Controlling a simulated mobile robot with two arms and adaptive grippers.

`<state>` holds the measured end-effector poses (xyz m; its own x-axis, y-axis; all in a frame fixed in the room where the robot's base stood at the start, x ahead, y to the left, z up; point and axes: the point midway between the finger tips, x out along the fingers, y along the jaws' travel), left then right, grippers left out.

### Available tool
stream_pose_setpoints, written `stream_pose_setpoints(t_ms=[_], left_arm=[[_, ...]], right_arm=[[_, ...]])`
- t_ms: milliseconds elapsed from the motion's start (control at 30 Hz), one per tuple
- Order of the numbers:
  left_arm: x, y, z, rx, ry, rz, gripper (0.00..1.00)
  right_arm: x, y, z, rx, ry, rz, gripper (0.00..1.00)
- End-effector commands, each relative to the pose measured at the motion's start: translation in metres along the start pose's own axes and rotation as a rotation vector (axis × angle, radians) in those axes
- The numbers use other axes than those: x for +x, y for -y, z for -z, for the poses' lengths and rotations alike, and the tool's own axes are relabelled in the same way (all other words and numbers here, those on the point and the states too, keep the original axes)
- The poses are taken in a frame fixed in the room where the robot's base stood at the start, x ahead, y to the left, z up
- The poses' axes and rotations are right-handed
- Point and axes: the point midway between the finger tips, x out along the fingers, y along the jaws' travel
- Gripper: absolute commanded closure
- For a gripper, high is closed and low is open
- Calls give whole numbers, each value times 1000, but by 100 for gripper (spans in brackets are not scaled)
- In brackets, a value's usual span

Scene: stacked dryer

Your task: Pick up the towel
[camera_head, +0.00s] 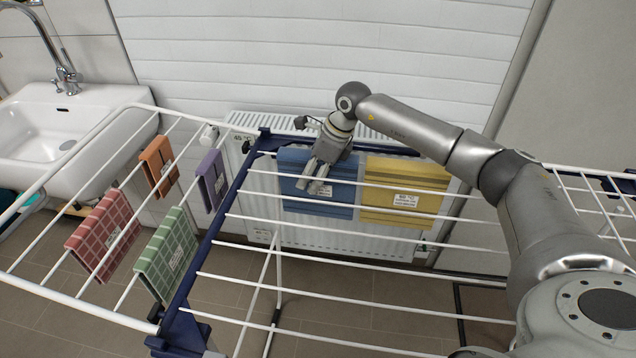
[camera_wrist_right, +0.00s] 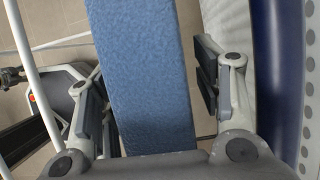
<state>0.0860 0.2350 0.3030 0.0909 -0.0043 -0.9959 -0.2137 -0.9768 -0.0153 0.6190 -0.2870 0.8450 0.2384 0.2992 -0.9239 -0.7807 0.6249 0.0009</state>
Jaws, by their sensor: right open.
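A blue towel (camera_head: 342,192) hangs over the rods of the white drying rack (camera_head: 262,195), near its blue end bar. My right gripper (camera_head: 314,183) is over the blue towel, pointing down at it. In the right wrist view the blue towel (camera_wrist_right: 148,75) runs between the two spread fingers of the right gripper (camera_wrist_right: 150,90), with a gap to the finger on the right. Whether the left finger touches it I cannot tell. A yellow towel (camera_head: 405,193) hangs just right of the blue one. My left gripper is in neither view.
On the rack's left wing hang an orange towel (camera_head: 159,165), a purple towel (camera_head: 212,180), a red checked towel (camera_head: 103,235) and a green checked towel (camera_head: 167,254). A radiator (camera_head: 300,243) stands behind the rack. A sink (camera_head: 55,125) is at the left. The front rods are bare.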

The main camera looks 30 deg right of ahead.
Motion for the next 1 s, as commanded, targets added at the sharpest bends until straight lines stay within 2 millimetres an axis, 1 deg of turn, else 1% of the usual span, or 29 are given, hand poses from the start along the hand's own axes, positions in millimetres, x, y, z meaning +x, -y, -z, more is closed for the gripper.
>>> stream_pose_setpoints(t_ms=[67, 500, 833, 1000], left_arm=[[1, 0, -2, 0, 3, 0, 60], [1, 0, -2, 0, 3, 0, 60], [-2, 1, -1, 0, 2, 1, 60], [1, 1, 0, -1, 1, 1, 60]], right_arm=[[1, 0, 0, 0, 0, 0, 42], [1, 0, 0, 0, 0, 0, 98], [-3, 0, -1, 0, 2, 1, 98], [-17, 1, -8, 0, 4, 2, 98]])
